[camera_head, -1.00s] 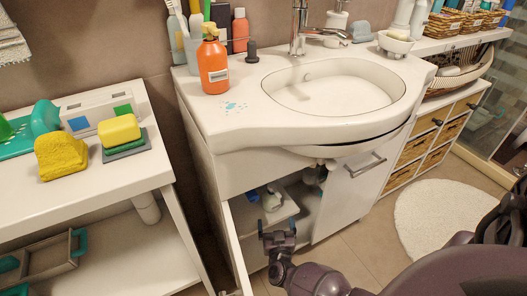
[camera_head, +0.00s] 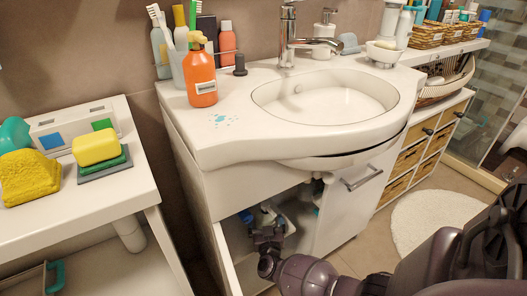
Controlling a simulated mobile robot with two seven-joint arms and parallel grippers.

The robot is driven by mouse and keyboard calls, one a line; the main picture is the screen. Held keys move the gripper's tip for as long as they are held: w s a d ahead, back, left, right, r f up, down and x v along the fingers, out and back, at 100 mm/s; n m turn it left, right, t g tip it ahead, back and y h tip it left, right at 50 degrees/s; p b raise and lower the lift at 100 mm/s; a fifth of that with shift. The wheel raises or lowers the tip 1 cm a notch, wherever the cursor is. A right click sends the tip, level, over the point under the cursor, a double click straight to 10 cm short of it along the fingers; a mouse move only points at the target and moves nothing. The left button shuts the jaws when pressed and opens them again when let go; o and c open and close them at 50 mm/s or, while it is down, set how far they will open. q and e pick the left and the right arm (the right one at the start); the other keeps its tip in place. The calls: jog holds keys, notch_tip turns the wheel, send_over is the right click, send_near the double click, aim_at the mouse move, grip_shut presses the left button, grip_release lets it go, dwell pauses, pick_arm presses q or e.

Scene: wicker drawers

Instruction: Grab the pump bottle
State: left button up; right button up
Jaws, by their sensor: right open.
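An orange bottle with a yellow pump or spray top (camera_head: 199,72) stands upright at the left of the sink counter. A white pump bottle (camera_head: 325,33) stands behind the sink, right of the faucet. Inside the open cabinet under the sink are white and blue items (camera_head: 288,222), partly hidden by my gripper; I cannot tell their exact shapes. My right gripper (camera_head: 266,228) is open at the cabinet opening, close in front of these items. I cannot tell whether it touches them. My left gripper is not in view.
The sink counter (camera_head: 235,139) overhangs the cabinet opening. An open door (camera_head: 222,258) stands at its left, and a closed door with a handle (camera_head: 362,178) at its right. A white table (camera_head: 110,196) with sponges stands left. Wicker drawers (camera_head: 410,160) stand right.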

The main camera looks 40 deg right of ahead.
jog(key=shift+w+d+f, duration=0.15)
jog(key=shift+w+d, duration=0.3)
jog(key=shift+d, duration=0.05)
jog(key=shift+w, duration=0.1)
jog(key=c, duration=1.2)
jog(key=shift+c, duration=0.2)
jog(key=shift+r, duration=0.2)
